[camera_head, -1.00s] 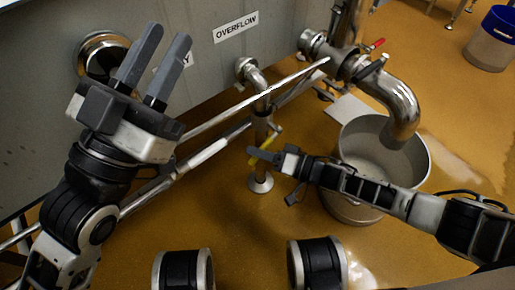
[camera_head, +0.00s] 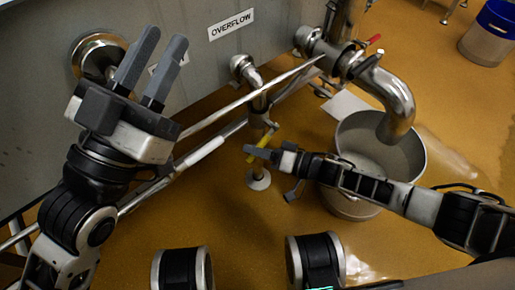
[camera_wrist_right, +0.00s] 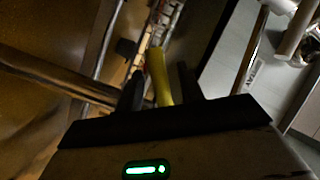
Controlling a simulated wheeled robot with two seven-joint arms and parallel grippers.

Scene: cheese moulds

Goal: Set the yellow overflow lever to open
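The yellow overflow lever (camera_head: 264,137) is on the thin vertical pipe below the elbow under the OVERFLOW sign (camera_head: 231,24). My right gripper (camera_head: 258,152) is at the lever, reaching in from the right. In the right wrist view the lever (camera_wrist_right: 160,76) stands between my right gripper's two dark fingers (camera_wrist_right: 163,92). The fingers look apart, with a small gap on the lever's right side; contact on the left side is unclear. My left gripper (camera_head: 150,68) is open and empty, raised in front of the grey tank wall, away from the lever.
A large steel outlet pipe (camera_head: 398,106) with a red-handled valve (camera_head: 374,39) bends down over a round metal bucket (camera_head: 415,160) to the right. Slanting metal rods (camera_head: 235,104) cross near the overflow pipe. A blue-rimmed container (camera_head: 488,42) stands far right.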

